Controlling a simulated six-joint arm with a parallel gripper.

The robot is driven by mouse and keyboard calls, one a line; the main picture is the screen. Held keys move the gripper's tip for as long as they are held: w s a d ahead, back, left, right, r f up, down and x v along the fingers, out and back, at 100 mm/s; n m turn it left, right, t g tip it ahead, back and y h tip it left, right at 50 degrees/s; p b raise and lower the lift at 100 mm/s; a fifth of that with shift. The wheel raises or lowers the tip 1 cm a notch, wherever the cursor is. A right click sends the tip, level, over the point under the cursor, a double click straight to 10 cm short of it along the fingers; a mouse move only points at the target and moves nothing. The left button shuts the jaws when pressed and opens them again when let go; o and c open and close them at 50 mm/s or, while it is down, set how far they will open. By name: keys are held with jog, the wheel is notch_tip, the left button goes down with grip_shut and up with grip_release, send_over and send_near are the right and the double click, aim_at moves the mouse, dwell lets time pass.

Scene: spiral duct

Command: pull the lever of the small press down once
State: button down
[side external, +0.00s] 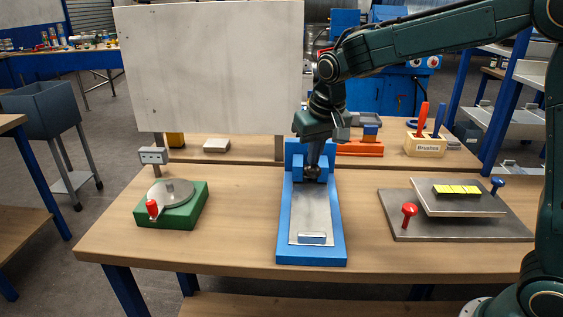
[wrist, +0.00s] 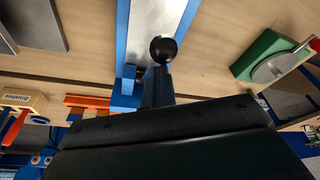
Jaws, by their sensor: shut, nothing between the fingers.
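The small press (side external: 338,228) stands at the middle of the bench, with a long blue base and a metal plate along its top. Its lever ends in a black ball knob (side external: 312,171), which is over the rear part of the base. My gripper (side external: 317,150) points down at the rear of the press, close to the knob; it is shut and empty. I cannot tell whether it touches the lever. In the wrist view the black knob (wrist: 163,49) shows in front of the metal plate (wrist: 153,22), just beyond my dark gripper body. The fingertips are not clear there.
A green box with a round metal disc and red handle (side external: 178,207) is at the left. A grey plate (side external: 450,229) with red and blue knobs and a tilted tray is at the right. A white panel (side external: 215,65) and a brush holder (side external: 425,145) stand behind.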

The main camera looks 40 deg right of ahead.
jog(key=shift+s+a+r, duration=0.45)
jog(key=shift+a, duration=0.05)
jog(key=shift+w+d+r, duration=0.1)
jog(key=shift+d+r, duration=0.05)
jog(key=shift+r, duration=0.35)
jog(key=shift+w+d+r, duration=0.2)
jog(key=shift+r, duration=0.45)
jog(key=shift+w+d+r, duration=0.15)
jog(key=shift+d+r, duration=0.05)
jog(key=shift+r, duration=0.45)
jog(key=shift+w+d+r, duration=0.2)
jog(key=shift+r, duration=0.45)
jog(key=shift+w+d+r, duration=0.35)
jog(key=shift+w+r, duration=0.05)
jog(key=shift+r, duration=0.25)
jog(key=shift+w+d+r, duration=0.35)
jog(key=shift+d+r, duration=0.05)
jog(key=shift+r, duration=0.3)
jog(key=shift+w+d+r, duration=0.35)
jog(key=shift+w+r, duration=0.05)
jog(key=shift+r, duration=0.25)
